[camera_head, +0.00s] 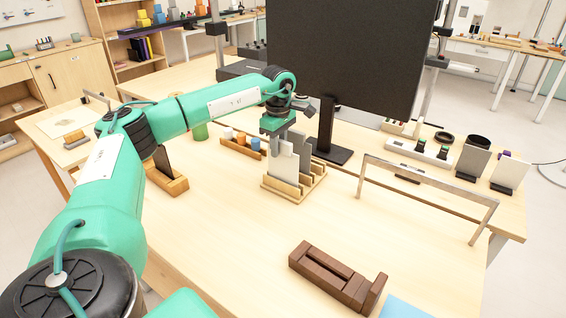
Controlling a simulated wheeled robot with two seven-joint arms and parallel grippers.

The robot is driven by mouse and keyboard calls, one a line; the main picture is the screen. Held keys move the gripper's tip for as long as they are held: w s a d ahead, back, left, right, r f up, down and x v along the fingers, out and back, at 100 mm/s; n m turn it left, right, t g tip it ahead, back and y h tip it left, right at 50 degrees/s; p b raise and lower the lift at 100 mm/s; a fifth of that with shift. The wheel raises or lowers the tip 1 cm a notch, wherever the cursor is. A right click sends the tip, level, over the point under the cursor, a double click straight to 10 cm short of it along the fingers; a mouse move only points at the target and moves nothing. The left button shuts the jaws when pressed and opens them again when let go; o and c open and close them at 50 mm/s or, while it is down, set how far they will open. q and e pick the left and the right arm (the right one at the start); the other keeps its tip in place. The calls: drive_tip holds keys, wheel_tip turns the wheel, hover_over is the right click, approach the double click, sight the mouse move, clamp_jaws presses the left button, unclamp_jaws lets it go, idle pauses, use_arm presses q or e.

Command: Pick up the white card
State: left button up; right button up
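A white card (284,166) stands upright in the front part of a slotted wooden rack (314,180) near the middle of the table. A grey card (303,150) stands just behind it in the same rack. My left gripper (280,138) points down right at the top edge of the white card. Its fingertips are small and partly hidden, so I cannot tell whether they are closed on the card. My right gripper is out of view.
A large black monitor (350,50) rises behind the rack. A metal arch (430,176) stands to the right and a dark brown wooden block (335,275) lies in front. A wooden holder with a dark card (163,160) is at left.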

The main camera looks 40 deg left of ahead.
use_arm(q)
clamp_jaws()
drive_tip(key=shift+r, duration=0.15)
